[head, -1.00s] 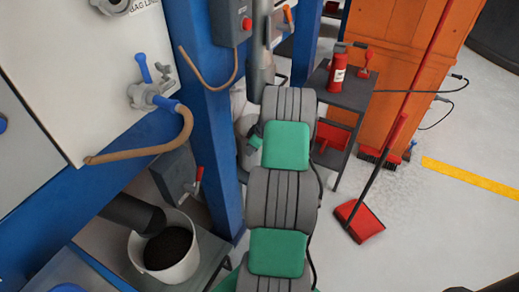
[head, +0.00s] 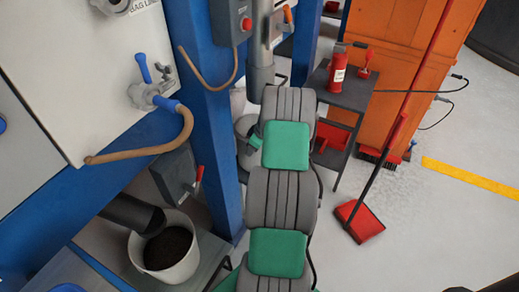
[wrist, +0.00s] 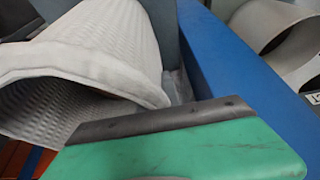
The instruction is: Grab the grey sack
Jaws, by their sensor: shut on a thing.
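The grey sack (wrist: 95,45) is pale, with a ribbed woven surface and a thick rim around its open mouth. It fills the left of the wrist view, tilted, with its mouth toward the lower left. My gripper (wrist: 160,122) shows there as a green jaw with a dark edge strip. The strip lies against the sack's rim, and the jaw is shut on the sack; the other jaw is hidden. In the head view a small part of the sack (head: 244,126) shows between the blue post and my arm, which hides most of the gripper.
The blue post (head: 205,120) stands close to the left of my arm. A bucket of dark material (head: 165,258) sits under a chute at lower left. Floor at right is mostly clear, with a red dustpan (head: 360,221).

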